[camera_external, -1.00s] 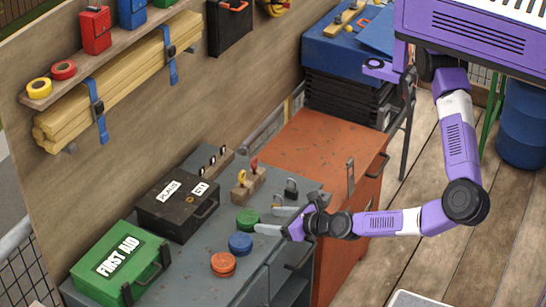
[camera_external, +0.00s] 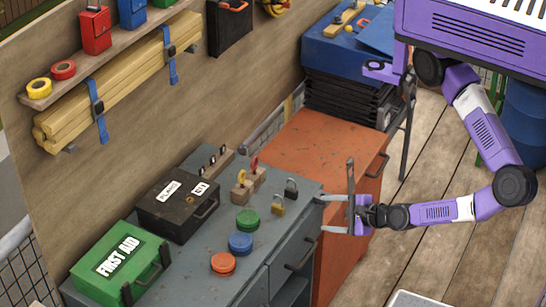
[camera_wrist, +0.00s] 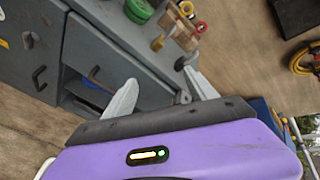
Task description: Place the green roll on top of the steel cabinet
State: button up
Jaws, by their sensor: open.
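The green roll (camera_external: 247,220) lies flat on the grey metal cabinet (camera_external: 205,262), behind a blue roll (camera_external: 240,243) and an orange-red roll (camera_external: 223,263). It also shows at the top edge of the wrist view (camera_wrist: 139,10), partly cut off. My gripper (camera_external: 325,213) is open and empty beside the grey cabinet's right edge, apart from the green roll. Its two fingers also show in the wrist view (camera_wrist: 160,93), with nothing between them. A rust-orange cabinet (camera_external: 320,142) stands beyond the grey one. I cannot tell which cabinet is the steel one.
A brass padlock (camera_external: 278,207) and a dark padlock (camera_external: 291,188) stand between the green roll and my gripper. A black case (camera_external: 172,210) and green first-aid box (camera_external: 122,262) stand at the left. The rust-orange top is clear.

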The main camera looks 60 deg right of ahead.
jog(key=s+d+r+n, duration=0.1)
jog(key=d+r+n, duration=0.2)
jog(key=d+n, duration=0.3)
jog(key=s+d+r+n+t+y, duration=0.1)
jog(key=d+r+n, duration=0.3)
jog(key=n, duration=0.7)
jog(key=s+d+r+n, duration=0.2)
jog(key=d+r+n, duration=0.2)
jog(key=d+n, duration=0.4)
jog(key=shift+s+d+r+n+t, duration=0.3)
jog(key=shift+s+d+t, duration=0.1)
jog(key=shift+d, duration=0.15)
